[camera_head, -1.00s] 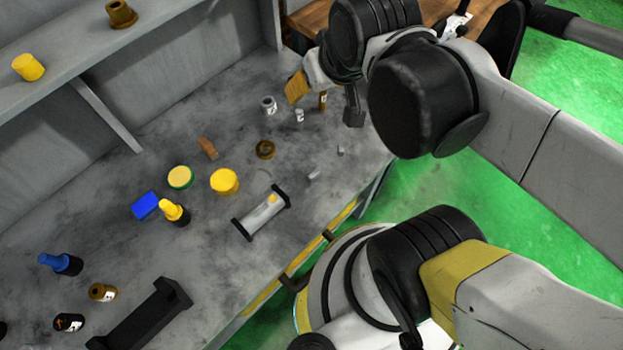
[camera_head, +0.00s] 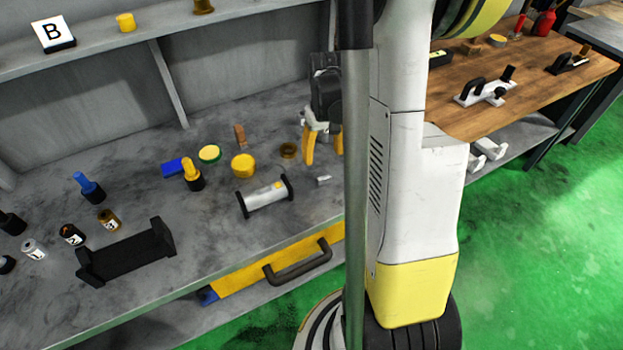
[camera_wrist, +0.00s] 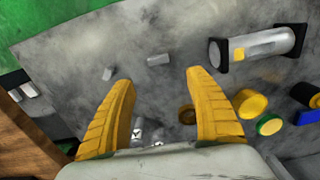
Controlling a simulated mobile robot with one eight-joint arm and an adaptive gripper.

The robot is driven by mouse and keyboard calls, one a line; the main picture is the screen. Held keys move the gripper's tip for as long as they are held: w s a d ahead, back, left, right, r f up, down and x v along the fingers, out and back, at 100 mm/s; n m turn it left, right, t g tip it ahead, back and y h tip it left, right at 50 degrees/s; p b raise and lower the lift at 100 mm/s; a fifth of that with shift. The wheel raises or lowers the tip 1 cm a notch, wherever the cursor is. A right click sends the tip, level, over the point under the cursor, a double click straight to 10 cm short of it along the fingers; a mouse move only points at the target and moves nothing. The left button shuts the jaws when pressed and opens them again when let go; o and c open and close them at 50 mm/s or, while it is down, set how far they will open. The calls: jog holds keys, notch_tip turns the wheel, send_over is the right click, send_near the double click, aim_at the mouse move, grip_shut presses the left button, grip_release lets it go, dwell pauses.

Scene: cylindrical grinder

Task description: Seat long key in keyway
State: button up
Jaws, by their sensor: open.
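A silver shaft (camera_head: 265,197) lies between two black end supports on the grey bench, with a yellow patch on top. It also shows at the upper right of the wrist view (camera_wrist: 265,45). The wrist view shows two small grey blocks, a longer one (camera_wrist: 160,59), seemingly the long key, and a shorter one (camera_wrist: 107,73). In the head view, one grey block (camera_head: 323,180) lies right of the shaft. My gripper (camera_head: 322,160) is open and empty above the bench, yellow fingers pointing down. In the wrist view, the longer block lies just beyond my fingertips (camera_wrist: 158,78). I cannot make out the keyway slot.
A yellow cylinder (camera_head: 243,165), a brown ring (camera_head: 288,150), a green-rimmed disc (camera_head: 209,153) and a blue block (camera_head: 174,167) stand behind the shaft. An empty black cradle (camera_head: 125,255) is at front left. A wooden table (camera_head: 540,85) is at right.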

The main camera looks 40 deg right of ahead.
aim_at(323, 177)
notch_tip(323, 177, down, 4)
jog(key=shift+d+f+b, duration=0.1)
jog(key=shift+f+b, duration=0.1)
jog(key=shift+b, duration=0.6)
notch_tip(323, 177, down, 6)
jog(key=b, duration=0.3)
jog(key=shift+s+r, duration=0.15)
jog(key=shift+r, duration=0.25)
jog(key=c, duration=1.3)
